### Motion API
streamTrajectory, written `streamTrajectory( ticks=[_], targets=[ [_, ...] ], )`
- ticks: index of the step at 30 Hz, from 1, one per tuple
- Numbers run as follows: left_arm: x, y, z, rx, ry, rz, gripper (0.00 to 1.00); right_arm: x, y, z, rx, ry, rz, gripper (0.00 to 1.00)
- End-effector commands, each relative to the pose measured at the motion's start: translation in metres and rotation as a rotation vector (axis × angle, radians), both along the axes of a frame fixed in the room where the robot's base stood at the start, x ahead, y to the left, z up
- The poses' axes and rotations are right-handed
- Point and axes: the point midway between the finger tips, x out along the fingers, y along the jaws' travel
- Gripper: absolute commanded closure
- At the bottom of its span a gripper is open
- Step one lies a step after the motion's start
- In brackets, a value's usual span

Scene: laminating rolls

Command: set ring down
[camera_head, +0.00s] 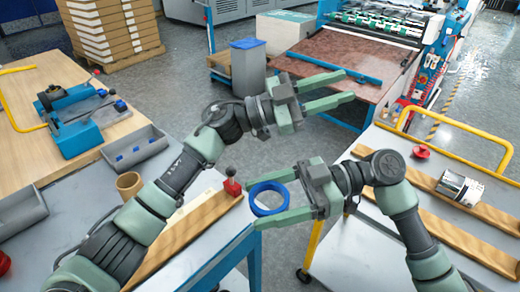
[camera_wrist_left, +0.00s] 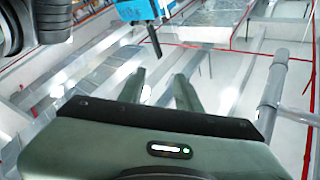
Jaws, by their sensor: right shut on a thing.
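The blue ring (camera_head: 268,198) is between the fingers of my right gripper (camera_head: 262,202), which is shut on it. It is held near the front right corner of the left table, beside a red knob with a dark handle (camera_head: 232,184). Whether the ring touches anything below cannot be told. My left gripper (camera_head: 347,86) is open and empty over the floor, in front of the laminating machine. Its two parted fingers also show in the left wrist view (camera_wrist_left: 160,92), with nothing between them.
The left table (camera_head: 80,192) holds grey bins (camera_head: 137,150), a blue device (camera_head: 75,128), a cardboard core (camera_head: 129,184) and a wooden strip.

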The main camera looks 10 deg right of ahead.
Motion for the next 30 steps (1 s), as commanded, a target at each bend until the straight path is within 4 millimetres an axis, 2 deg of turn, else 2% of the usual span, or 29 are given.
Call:
streamTrajectory(
  ticks=[1,5,6,8,9,11,12,14,15,18,22,25,30],
  targets=[
    [-0.004,-0.001,0.024,0.072,-0.103,-0.01,0.66,0.0,0.0,0.0,0.001,0.0,0.0,0.75],
    [-0.013,-0.001,0.065,0.273,-0.315,-0.005,0.66,0.0,0.0,0.0,0.001,0.0,0.0,0.75],
    [-0.026,-0.002,0.073,0.346,-0.383,-0.029,0.66,0.0,0.0,0.0,0.001,0.0,0.0,0.75],
    [-0.064,-0.006,0.068,0.478,-0.486,-0.131,0.66,0.0,0.0,0.0,0.001,0.0,0.0,0.75],
    [-0.087,-0.003,0.06,0.569,-0.545,-0.196,0.66,0.0,0.0,0.0,0.001,0.0,0.0,0.75],
    [-0.118,0.007,0.045,0.733,-0.638,-0.287,0.66,0.0,0.0,0.0,0.001,0.0,0.0,0.75],
    [-0.134,0.019,0.034,0.856,-0.697,-0.34,0.66,0.0,0.0,0.0,0.001,0.0,0.0,0.75],
    [-0.15,0.042,0.017,1.042,-0.77,-0.401,0.66,0.0,0.0,0.0,0.001,0.0,0.0,0.75],
    [-0.157,0.059,0.008,1.164,-0.809,-0.43,0.66,0.0,0.0,0.0,0.001,0.0,0.0,0.75],
    [-0.162,0.102,-0.005,1.437,-0.878,-0.462,0.66,0.0,0.0,0.0,0.001,0.0,0.0,0.75],
    [-0.162,0.144,-0.008,1.675,-0.915,-0.466,0.66,0.0,0.0,0.0,0.001,0.0,0.0,0.75],
    [-0.161,0.161,-0.006,1.772,-0.924,-0.459,0.66,0.0,0.0,0.0,0.001,0.0,0.0,0.75],
    [-0.159,0.169,-0.015,1.815,-0.926,-0.458,0.66,0.0,0.0,0.0,0.001,0.0,0.0,0.75]
  ],
)
